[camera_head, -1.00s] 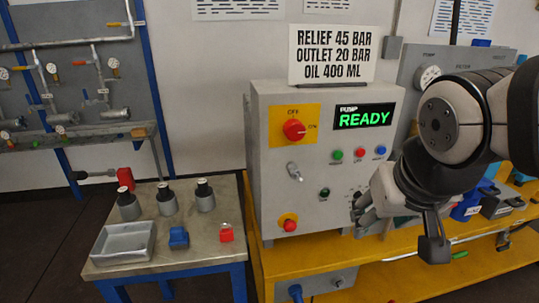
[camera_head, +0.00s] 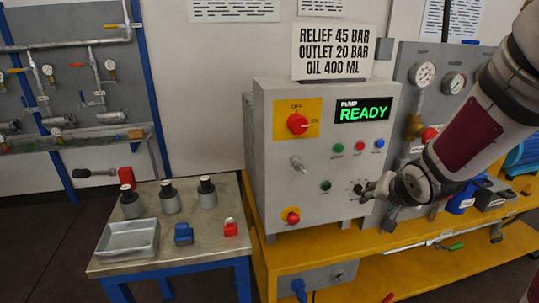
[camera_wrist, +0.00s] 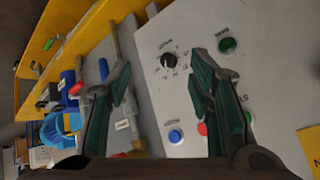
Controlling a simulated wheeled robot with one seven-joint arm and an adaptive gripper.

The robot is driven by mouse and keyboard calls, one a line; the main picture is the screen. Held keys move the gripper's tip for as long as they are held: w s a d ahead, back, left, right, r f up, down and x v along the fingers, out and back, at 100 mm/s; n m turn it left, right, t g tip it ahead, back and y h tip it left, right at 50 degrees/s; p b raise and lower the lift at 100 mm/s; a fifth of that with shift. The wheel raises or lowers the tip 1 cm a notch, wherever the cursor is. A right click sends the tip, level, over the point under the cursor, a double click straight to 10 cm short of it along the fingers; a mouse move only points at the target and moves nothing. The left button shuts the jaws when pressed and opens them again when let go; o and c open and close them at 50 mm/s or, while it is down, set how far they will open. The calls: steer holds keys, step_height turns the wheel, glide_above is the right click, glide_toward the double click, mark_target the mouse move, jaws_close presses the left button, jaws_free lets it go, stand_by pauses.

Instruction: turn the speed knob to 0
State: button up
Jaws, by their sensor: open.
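The small black knob (camera_wrist: 169,60) sits inside a printed dial on the grey pump panel. Its label is too blurred to read, and so is its setting. In the head view the knob (camera_head: 358,188) is at the panel's lower right, just left of my fingertips. My gripper (camera_head: 368,192) is close to the panel at its right side. In the wrist view my gripper (camera_wrist: 162,72) has its two green-grey fingers apart, with the knob showing between them near the fingertips. The jaws are open and empty. I cannot tell whether a finger touches the knob.
The pump panel also carries a READY display (camera_head: 363,113), a red rotary switch (camera_head: 298,124), a toggle lever (camera_head: 298,164), a red stop button (camera_head: 293,217) and small green, red and blue buttons. Gauges and valves stand at right. A side table (camera_head: 205,235) holds several parts.

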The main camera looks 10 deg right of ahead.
mark_target(361, 192)
steer(key=w+d+f+m+t+y+b, duration=0.25)
steer(key=d+f+m+t, duration=0.45)
steer(key=f+m+t, duration=0.5)
steer(key=w, duration=0.4)
steer(key=w+r+m+g, duration=0.1)
steer(key=w, duration=0.3)
steer(key=w+g, duration=0.1)
steer(key=w, duration=0.3)
steer(key=shift+w+a+r+m+y, duration=0.25)
steer(key=shift+a+r+m+y, duration=0.05)
steer(key=shift+a+r+y, duration=0.1)
steer(key=shift+c, duration=0.6)
jaws_close()
